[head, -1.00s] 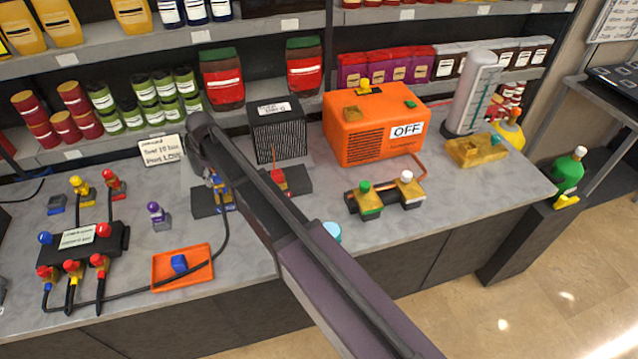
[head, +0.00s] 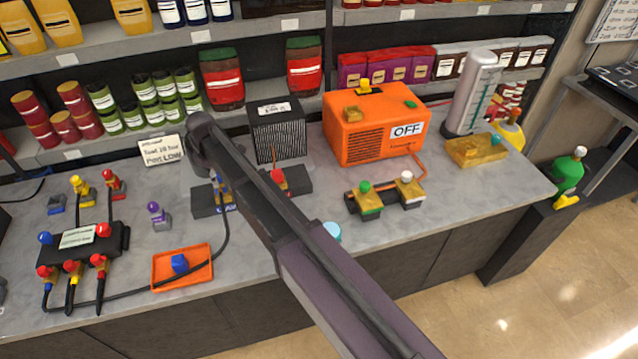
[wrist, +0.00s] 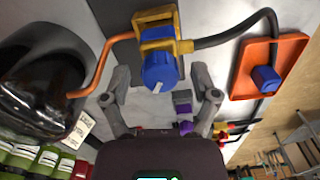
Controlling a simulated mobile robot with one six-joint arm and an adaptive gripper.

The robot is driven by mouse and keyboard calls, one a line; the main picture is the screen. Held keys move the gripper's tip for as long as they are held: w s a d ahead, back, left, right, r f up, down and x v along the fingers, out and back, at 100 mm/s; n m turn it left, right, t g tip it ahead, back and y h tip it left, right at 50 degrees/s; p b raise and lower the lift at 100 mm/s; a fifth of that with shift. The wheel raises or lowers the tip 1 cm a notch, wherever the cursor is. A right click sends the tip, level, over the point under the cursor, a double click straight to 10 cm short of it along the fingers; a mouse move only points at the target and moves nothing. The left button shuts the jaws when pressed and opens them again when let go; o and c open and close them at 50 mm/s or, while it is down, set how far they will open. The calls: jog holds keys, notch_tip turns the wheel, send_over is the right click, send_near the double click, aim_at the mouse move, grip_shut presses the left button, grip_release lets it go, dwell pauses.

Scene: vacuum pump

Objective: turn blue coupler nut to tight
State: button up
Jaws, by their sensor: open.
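The blue coupler nut (wrist: 160,72) sits on a yellow brass fitting (wrist: 157,32) on a dark plate, with a white mark on its near end. In the head view the blue and brass fitting (head: 220,192) is partly hidden behind my arm. My gripper (wrist: 161,78) is open in the wrist view, with one finger on each side of the nut. Gaps show between the fingers and the nut. I cannot tell how deep the nut sits between them. In the head view my fingers are hidden or too small to make out.
An orange tray (head: 160,284) holds a blue piece (head: 180,263), and a black hose runs across it to the fitting. An orange pump (head: 372,130) marked OFF stands behind right.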

jog(key=shift+n, duration=0.7)
jog(key=shift+r+p, duration=0.3)
jog(key=shift+r, duration=0.05)
notch_tip(320, 180, up, 13)
jog(key=p, duration=1.3)
jog(key=s+d+f+m+b, duration=0.2)
jog(key=d+f+m+b, duration=0.1)
jog(key=d, duration=0.7)
jog(key=s+d+f+m+b, duration=0.2)
jog(key=d+f+m+b, duration=0.2)
jog(key=d, duration=0.6)
jog(key=s+d+f+m+b, duration=0.3)
jog(key=d+f+m+b, duration=0.1)
jog(key=d, duration=0.6)
jog(key=shift+d+f+m, duration=0.3)
jog(key=shift+m, duration=0.6)
jog(key=shift+s, duration=0.1)
jog(key=s+d+m, duration=0.7)
jog(key=s+d, duration=0.2)
jog(key=d, duration=0.3)
jog(key=shift+s+d+m, duration=0.3)
jog(key=shift+s+d, duration=0.05)
